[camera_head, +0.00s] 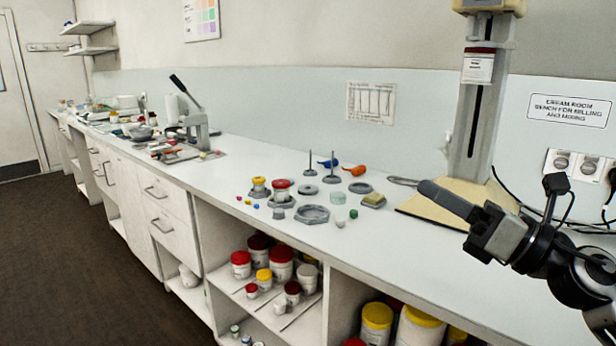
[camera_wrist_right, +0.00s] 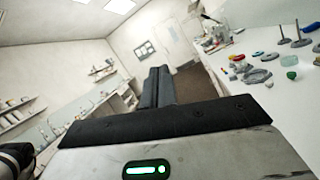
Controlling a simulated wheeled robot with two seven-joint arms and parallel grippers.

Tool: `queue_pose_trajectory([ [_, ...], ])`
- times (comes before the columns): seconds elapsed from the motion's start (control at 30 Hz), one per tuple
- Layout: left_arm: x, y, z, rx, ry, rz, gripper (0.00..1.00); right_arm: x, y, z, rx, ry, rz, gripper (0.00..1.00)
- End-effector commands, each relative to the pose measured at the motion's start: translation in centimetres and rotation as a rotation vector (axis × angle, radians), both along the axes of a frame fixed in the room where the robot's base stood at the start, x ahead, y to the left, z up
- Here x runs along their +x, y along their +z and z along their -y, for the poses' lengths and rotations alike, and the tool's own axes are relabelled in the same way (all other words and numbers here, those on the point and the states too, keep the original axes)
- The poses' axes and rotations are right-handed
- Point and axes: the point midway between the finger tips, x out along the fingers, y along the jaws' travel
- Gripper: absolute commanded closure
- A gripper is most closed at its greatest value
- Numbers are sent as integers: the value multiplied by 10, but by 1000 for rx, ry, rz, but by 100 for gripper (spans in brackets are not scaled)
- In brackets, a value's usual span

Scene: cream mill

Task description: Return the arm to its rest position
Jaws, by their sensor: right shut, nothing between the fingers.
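My right gripper (camera_head: 447,199) is shut and empty. It hangs above the right part of the white bench (camera_head: 390,240), in front of the base of the tall grey machine, and points left. In the right wrist view its closed fingers (camera_wrist_right: 158,87) point out over the room toward the door, with the bench at the right. My left gripper is not in view.
Small jars, rings and spindles (camera_head: 309,165) stand on the bench left of my right gripper. The tall machine (camera_head: 482,110) stands behind it on a tan base (camera_head: 425,207). Tubs (camera_head: 282,264) fill the shelf below. The dark floor (camera_head: 80,250) at the left is clear.

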Motion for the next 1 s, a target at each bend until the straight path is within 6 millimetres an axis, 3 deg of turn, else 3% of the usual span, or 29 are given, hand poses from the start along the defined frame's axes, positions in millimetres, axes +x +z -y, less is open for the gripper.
queue_pose_trajectory([
  [0.03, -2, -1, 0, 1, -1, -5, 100, 0, -36, -4, 217, 23, -190, 100],
  [0.17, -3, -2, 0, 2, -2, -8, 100, -6, -126, 0, 764, 7, -661, 100],
  [0.27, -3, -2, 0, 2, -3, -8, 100, -23, -200, 3, 1140, -59, -977, 100],
  [0.4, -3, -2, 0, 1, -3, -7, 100, -68, -296, -1, 1597, -201, -1335, 100],
  [0.5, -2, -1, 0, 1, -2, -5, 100, -109, -351, -9, 1875, -320, -1529, 100],
  [0.6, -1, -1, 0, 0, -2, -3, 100, -148, -389, -20, 2094, -432, -1664, 100],
  [0.73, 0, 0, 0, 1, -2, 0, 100, -182, -415, -31, 2274, -533, -1761, 100],
  [0.83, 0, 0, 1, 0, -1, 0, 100, -194, -423, -35, 2334, -569, -1791, 100],
  [1.0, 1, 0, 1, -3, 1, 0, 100, -196, -425, -35, 2343, -576, -1796, 100],
])
